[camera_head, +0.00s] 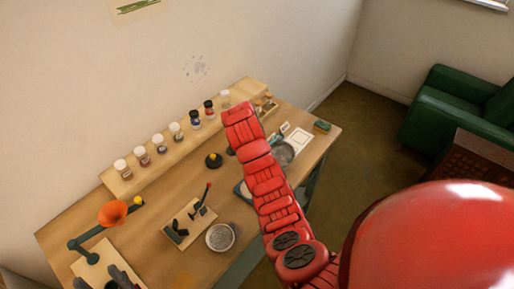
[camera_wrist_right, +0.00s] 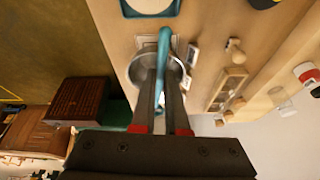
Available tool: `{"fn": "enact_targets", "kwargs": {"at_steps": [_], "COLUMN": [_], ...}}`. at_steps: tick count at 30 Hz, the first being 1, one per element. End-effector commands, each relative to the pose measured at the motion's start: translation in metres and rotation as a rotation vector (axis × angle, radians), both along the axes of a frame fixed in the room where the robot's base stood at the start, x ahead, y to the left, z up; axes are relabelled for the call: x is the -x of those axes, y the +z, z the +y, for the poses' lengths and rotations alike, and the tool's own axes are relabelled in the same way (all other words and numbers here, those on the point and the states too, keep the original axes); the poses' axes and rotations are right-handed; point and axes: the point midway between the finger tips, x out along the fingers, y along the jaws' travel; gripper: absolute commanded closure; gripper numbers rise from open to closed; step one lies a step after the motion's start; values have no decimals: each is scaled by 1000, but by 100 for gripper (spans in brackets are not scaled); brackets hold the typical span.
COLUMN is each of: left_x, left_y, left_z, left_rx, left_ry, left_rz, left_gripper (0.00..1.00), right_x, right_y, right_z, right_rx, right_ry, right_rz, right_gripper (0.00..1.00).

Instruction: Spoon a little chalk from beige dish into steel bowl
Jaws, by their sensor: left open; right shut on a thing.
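The steel bowl (camera_wrist_right: 135,73) stands on the table in the right wrist view and shows in the head view (camera_head: 284,154), partly behind my red right arm. My right gripper (camera_wrist_right: 161,98) is shut on a teal-handled tool, apparently the spoon (camera_wrist_right: 165,35), which crosses over the bowl. Whether it holds chalk I cannot tell. In the head view the right gripper is hidden by its arm. A round pale dish (camera_head: 220,237) with greyish contents, perhaps the beige dish, sits near the table's front edge. My left gripper (camera_head: 102,280) is open and empty at the bottom left.
A shelf with several pigment jars (camera_head: 159,143) runs along the back. A wooden tray (camera_head: 190,222) with dark fittings, an orange-shaded lamp (camera_head: 112,213) and a black item with a yellow top (camera_head: 213,160) stand on the table. A green sponge (camera_head: 322,126) lies at the right end.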

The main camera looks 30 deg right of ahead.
Motion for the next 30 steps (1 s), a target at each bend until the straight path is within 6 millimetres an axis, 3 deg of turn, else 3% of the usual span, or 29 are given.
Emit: {"fn": "enact_targets", "kwargs": {"at_steps": [3, 11, 15, 20, 30], "left_x": [0, 0, 0, 0, 0], "left_y": [-4, -39, -17, -9, -39], "left_z": [0, 0, 0, 0, 0], "left_rx": [0, 0, 0, 0, 0], "left_ry": [0, 0, 0, 0, 0], "left_rz": [0, 0, -1, 0, 0], "left_gripper": [42, 42, 42, 42, 42], "right_x": [4, 9, 15, 17, 21], "right_y": [-7, -31, -27, -26, -26], "right_z": [-4, -8, -11, -14, -18], "right_rx": [-35, -156, -260, -378, -652], "right_ry": [-8, -24, -69, -171, -405], "right_rz": [-51, -216, -367, -574, -1056], "right_gripper": [100, 100, 100, 100, 100]}}
